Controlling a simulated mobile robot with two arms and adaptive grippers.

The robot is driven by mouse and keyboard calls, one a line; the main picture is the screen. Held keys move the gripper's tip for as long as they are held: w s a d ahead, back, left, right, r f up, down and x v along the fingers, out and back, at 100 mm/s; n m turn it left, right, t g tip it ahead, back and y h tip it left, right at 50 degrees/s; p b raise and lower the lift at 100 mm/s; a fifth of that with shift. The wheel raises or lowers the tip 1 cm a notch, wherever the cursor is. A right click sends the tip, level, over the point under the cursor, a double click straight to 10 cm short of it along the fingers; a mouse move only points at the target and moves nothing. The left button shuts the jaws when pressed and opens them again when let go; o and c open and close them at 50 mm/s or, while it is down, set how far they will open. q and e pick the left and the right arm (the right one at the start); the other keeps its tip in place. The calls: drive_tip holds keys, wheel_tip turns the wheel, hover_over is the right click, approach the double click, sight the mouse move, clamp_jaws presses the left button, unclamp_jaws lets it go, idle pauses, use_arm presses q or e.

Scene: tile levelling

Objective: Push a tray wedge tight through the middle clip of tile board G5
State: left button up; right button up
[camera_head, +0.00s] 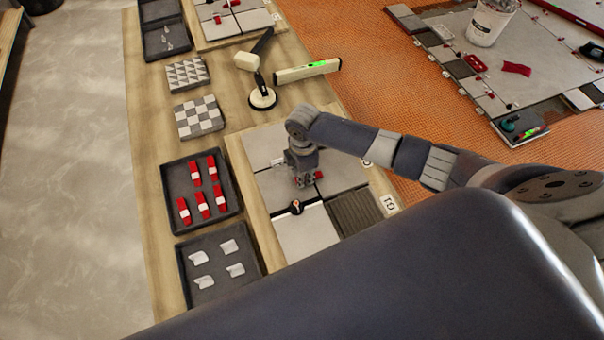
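The near tile board (253,203) carries grey tiles and one dark ribbed square. Its label (390,203) is too small to read surely. My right gripper (307,184) comes from the right and points down at the board's middle joints. Red bits show at its fingertips; whether it grips a wedge or stands around a clip, I cannot tell. A small dark-and-white piece with red (296,207) sits on the joint just below it. A dark tray (169,178) holds several red wedges with pale bands. Another dark tray (187,282) holds several whitish clips. My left gripper is out of view.
A mallet (248,62), a suction cup (262,98), a level (307,71) and two patterned sample boards (186,74) (199,117) lie behind. Another tile board (236,22) is at the back. A bucket (491,20) stands on the tiled floor at right.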

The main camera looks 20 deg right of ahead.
drive_tip(key=shift+w+d, duration=0.1)
drive_tip(key=shift+d, duration=0.05)
drive_tip(key=o, duration=0.8)
wheel_tip(320, 180, up, 12)
drive_tip(key=shift+r, duration=0.1)
idle(0.3)
